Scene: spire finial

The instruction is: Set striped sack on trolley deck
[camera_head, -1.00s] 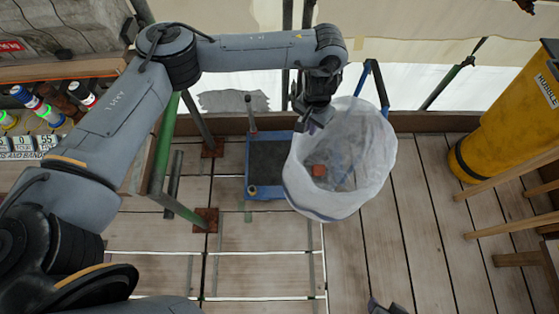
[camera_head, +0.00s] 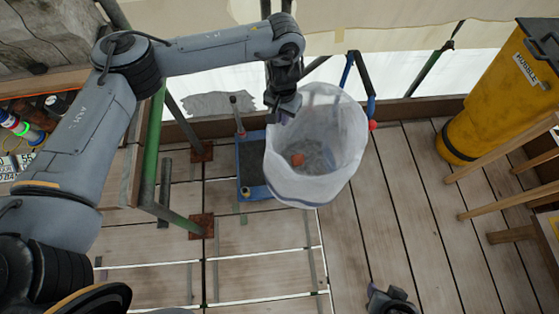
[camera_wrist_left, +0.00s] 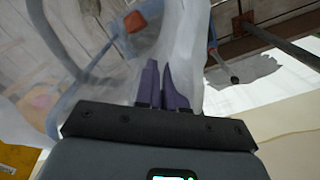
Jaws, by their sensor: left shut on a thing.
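The striped sack (camera_head: 318,178) is a whitish, translucent open bag with a blue band near its bottom and an orange-red patch showing inside. My left gripper (camera_head: 287,112) is shut on its upper left rim, and the sack hangs upright. In the left wrist view the purple fingers (camera_wrist_left: 163,85) pinch the pale sack (camera_wrist_left: 195,50). The trolley (camera_head: 243,185) is blue with a dark deck; the sack hides its right part in the head view. I cannot tell whether the sack touches the deck. My right gripper (camera_head: 390,299) shows partly at the bottom edge, its jaws unclear.
A blue frame handle (camera_head: 370,95) rises behind the sack. A green scaffold post (camera_head: 155,140) and a shelf with bottles (camera_head: 25,125) stand at left. A yellow rubble chute (camera_head: 490,100) and wooden legs (camera_head: 500,150) are at right. Plank floor (camera_head: 400,200) is clear between.

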